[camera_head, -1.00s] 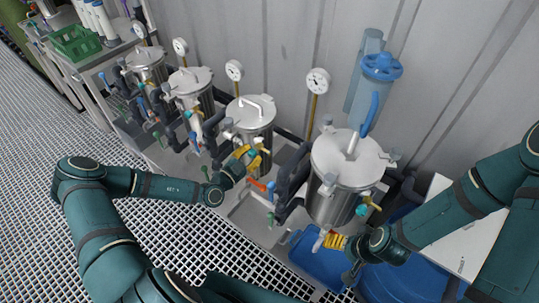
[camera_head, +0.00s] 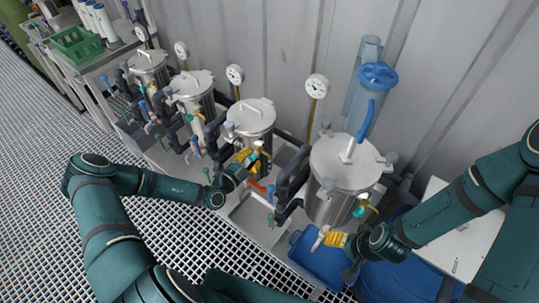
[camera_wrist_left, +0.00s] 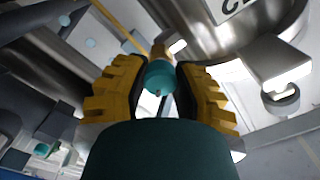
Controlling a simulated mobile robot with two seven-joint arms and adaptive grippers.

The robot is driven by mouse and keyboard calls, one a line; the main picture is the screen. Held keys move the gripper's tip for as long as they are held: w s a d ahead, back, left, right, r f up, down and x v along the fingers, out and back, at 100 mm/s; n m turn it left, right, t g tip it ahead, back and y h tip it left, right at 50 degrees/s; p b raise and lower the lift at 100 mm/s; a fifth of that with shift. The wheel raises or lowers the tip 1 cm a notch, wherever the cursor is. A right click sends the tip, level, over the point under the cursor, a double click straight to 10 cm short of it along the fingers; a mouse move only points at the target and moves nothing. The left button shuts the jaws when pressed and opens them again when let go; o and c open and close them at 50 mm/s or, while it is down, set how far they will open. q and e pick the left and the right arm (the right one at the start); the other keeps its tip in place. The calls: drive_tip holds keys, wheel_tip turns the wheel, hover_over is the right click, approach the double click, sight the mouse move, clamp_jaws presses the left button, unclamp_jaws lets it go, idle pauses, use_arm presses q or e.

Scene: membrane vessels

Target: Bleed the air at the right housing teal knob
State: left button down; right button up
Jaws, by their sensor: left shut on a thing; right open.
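The rightmost steel housing (camera_head: 337,190) has a lidded top and a small teal knob (camera_head: 358,211) low on its right side. My left gripper (camera_head: 250,160) is at the front of the neighbouring steel housing (camera_head: 250,118), to the left of the rightmost one. In the left wrist view my left gripper (camera_wrist_left: 158,88) has its yellow fingers shut on a teal knob (camera_wrist_left: 158,74), with a steel housing behind it. My right gripper (camera_head: 335,239) is open below the rightmost housing, beside a white pipe-like part (camera_head: 320,238); the gap between its fingers is hard to see.
Two more steel housings (camera_head: 192,92) (camera_head: 148,68) stand further left with dark pipes and valves. Pressure gauges (camera_head: 316,87) stand behind the row. A blue bin (camera_head: 318,264) sits below my right gripper. A blue-capped clear filter (camera_head: 377,76) is at the wall. Grating floor (camera_head: 50,130) lies at left.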

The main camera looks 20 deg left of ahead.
use_arm(q)
drive_tip(key=shift+r+m, duration=0.1)
drive_tip(key=shift+m, duration=0.5)
drive_tip(key=shift+r+m+p, duration=0.1)
drive_tip(key=shift+m+p, duration=0.9)
drive_tip(key=shift+m, duration=0.1)
drive_tip(key=shift+m+p, duration=0.4)
drive_tip(key=shift+m, duration=0.6)
drive_tip(key=shift+m+p, duration=0.7)
drive_tip(key=shift+m, duration=0.3)
drive_tip(key=shift+m+p, duration=0.35)
drive_tip(key=shift+m, duration=0.65)
drive_tip(key=shift+f, duration=0.2)
drive_tip(key=c, duration=0.6)
unclamp_jaws()
